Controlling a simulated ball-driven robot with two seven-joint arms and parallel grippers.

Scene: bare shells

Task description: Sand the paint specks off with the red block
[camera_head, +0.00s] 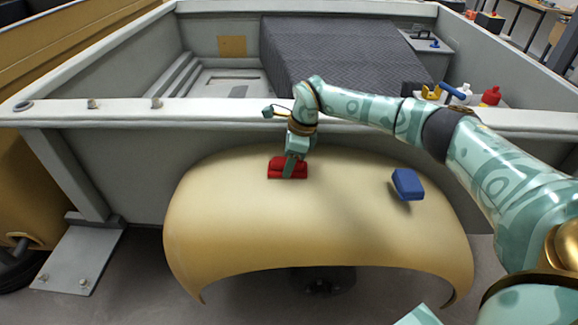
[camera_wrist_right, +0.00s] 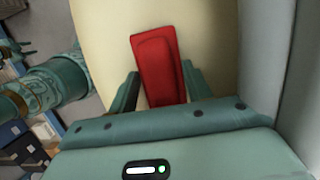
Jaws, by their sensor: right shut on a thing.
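The red block (camera_head: 274,170) is at the upper middle of the curved cream-yellow shell (camera_head: 240,220) in the head view. My right gripper (camera_head: 290,170) reaches down from above and is shut on it. In the right wrist view the red block (camera_wrist_right: 158,60) sits between the two fingers of my right gripper (camera_wrist_right: 160,84), its long end pointing away. The block appears to be at the shell's surface; I cannot tell whether it touches. I make out no paint specks on the visible shell; the part under the block is hidden. My left gripper is not in view.
A blue block (camera_head: 407,184) is on the right part of the shell. Behind the shell stands a grey trailer-like body (camera_head: 130,150) with a dark cover (camera_head: 345,55). A red bottle (camera_head: 491,96) and other small items are at its right. The shell's left and front are clear.

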